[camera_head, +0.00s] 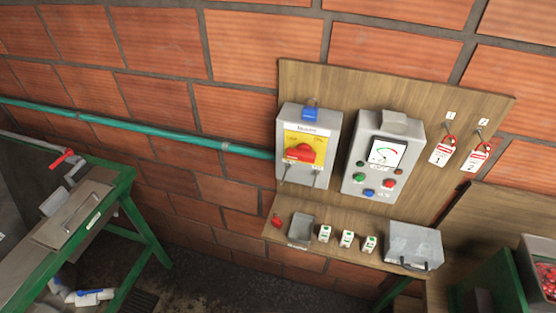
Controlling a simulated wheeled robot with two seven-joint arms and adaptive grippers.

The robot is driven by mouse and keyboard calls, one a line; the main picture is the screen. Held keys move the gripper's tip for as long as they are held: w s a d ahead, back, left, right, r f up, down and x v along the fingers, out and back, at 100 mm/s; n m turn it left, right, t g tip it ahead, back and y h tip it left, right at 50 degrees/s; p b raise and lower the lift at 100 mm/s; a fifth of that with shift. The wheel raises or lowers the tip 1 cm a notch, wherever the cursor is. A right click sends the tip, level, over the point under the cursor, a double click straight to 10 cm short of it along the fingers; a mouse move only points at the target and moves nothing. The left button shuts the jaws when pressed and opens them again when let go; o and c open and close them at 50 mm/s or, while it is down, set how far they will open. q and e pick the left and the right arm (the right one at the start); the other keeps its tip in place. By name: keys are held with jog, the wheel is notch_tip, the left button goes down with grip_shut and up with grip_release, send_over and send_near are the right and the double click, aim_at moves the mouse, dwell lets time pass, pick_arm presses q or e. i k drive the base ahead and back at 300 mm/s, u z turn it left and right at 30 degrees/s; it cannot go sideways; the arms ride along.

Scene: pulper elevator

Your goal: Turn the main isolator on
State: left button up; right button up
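The main isolator (308,145) is a grey box on a wooden board on the brick wall. It has a yellow plate with a red rotary handle (301,152), which looks roughly level with a slight tilt. A blue piece (310,114), perhaps a padlock or tag, sits at the top of the box. The lettering is too small to read surely. Neither of my grippers is in view.
Right of the isolator is a grey control box (383,158) with a dial and buttons. Two red-and-white tags (442,152) hang further right. A shelf below holds small items and a grey case (412,246). A green-framed machine (75,225) stands left.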

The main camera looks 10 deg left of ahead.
aim_at(303, 152)
jog(key=u, duration=1.5)
jog(key=k, duration=0.45)
jog(key=u, duration=0.1)
